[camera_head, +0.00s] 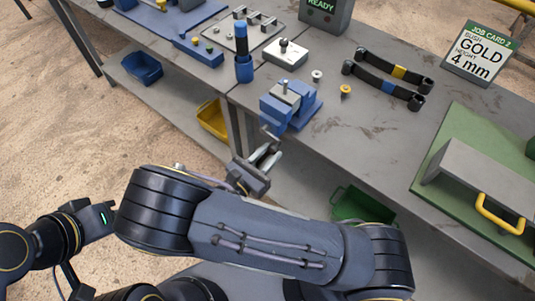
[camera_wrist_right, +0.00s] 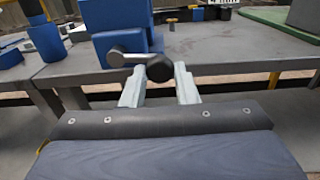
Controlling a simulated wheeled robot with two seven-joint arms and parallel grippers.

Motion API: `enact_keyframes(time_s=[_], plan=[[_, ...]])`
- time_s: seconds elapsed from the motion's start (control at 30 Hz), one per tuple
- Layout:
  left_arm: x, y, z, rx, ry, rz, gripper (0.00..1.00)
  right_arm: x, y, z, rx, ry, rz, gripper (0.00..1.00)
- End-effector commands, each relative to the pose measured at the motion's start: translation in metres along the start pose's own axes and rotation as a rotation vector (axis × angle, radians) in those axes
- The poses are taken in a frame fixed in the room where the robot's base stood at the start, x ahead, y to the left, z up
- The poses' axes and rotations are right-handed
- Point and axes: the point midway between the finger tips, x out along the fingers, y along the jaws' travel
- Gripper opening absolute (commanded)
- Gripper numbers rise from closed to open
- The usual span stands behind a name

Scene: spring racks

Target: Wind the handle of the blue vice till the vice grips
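The blue vice (camera_head: 290,104) stands at the table's front edge and shows partly at the top of the right wrist view (camera_wrist_right: 115,22). Its grey crank handle (camera_wrist_right: 128,56) sticks out in front and ends in a dark round knob (camera_wrist_right: 159,68). The handle (camera_head: 268,131) is small in the head view. My right gripper (camera_head: 276,149) reaches up to the handle from the front. Its two pale fingertips (camera_wrist_right: 160,66) stand on either side of the knob and appear to touch it. The vice jaws are too small to judge. No left gripper fingers show.
A green board (camera_head: 450,150) lies farther right. Yellow (camera_head: 212,119) and green (camera_head: 362,205) bins sit below the tabletop.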

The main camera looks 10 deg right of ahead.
Motion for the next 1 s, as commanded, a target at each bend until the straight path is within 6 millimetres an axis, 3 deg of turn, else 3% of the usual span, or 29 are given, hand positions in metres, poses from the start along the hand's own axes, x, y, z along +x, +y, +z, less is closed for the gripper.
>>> enact_keyframes(time_s=[0.17,0.57,1.0], plan=[[0.000,0.000,0.000,0.000,0.000,0.000,0.36,0.000,0.000,0.000,0.000,0.000,-0.001,0.04],[0.014,-0.006,0.007,0.000,0.000,0.000,0.36,0.000,0.001,-0.009,0.091,0.001,-0.001,0.04],[0.058,-0.026,0.029,0.000,0.000,0.000,0.36,-0.001,0.009,-0.031,0.464,0.001,0.000,0.04]])
